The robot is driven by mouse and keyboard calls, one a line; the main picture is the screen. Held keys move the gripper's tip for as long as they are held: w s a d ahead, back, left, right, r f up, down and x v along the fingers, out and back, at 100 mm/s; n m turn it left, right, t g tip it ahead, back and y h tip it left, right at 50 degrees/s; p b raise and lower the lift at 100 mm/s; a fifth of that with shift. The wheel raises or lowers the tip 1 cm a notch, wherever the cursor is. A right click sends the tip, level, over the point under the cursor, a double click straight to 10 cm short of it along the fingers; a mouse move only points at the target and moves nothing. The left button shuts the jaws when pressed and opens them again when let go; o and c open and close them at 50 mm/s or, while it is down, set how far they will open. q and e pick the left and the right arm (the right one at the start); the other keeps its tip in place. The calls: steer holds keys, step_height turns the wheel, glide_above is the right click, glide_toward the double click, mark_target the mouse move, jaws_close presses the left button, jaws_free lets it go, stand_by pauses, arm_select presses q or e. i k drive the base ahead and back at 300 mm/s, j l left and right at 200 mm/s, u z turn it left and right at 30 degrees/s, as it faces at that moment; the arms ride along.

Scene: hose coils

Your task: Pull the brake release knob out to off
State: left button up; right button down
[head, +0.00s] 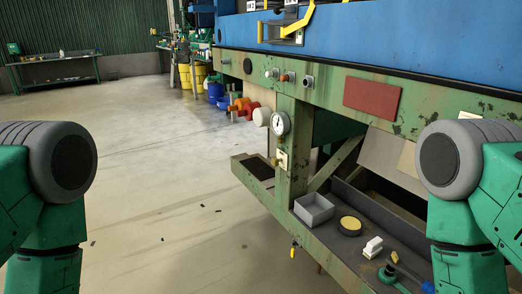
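No part is clearly readable as the brake release knob in the head view. Whether any of these is the knob, or is in or out, is too small to tell. My arms show at the left and right edges, away from the post. Neither gripper is in the picture.
A green machine frame (400,105) under a blue body (350,35) fills the right side. Its low shelf holds a grey bin (314,208), a yellow-topped round tin (349,224) and a white block (372,247). The floor (150,190) at left is mostly open. A workbench (52,70) stands far back.

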mark_target(275, 161)
steer(key=i+j+z, duration=0.25)
steer(key=i+j, duration=0.4)
steer(key=i+j+z, duration=0.3)
steer(key=i+j, duration=0.3)
steer(key=j, duration=0.15)
